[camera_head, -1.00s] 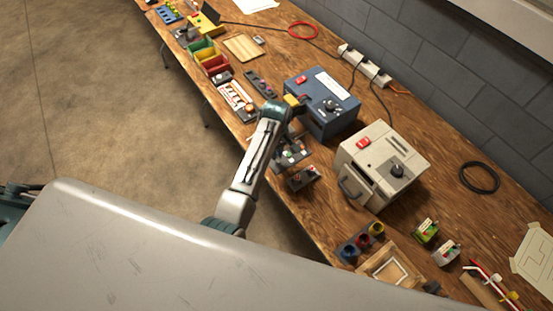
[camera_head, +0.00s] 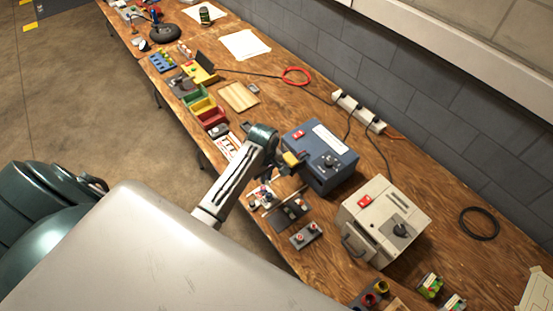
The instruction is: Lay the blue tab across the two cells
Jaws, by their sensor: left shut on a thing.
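My left gripper (camera_head: 280,174) hangs over the workbench, in front of the blue box. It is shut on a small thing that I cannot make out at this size. Below it a dark holder (camera_head: 288,214) with small parts stands near the bench's front edge. I cannot tell for sure which parts are the two cells, and I cannot pick out the blue tab. My right gripper is not in view.
A blue box (camera_head: 322,149) with a red switch and a cream box (camera_head: 382,225) stand close to the arm. A grey block with red-topped buttons (camera_head: 306,235) sits before them. Coloured bins (camera_head: 206,110) stand further left. Cables run to a power strip (camera_head: 359,110).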

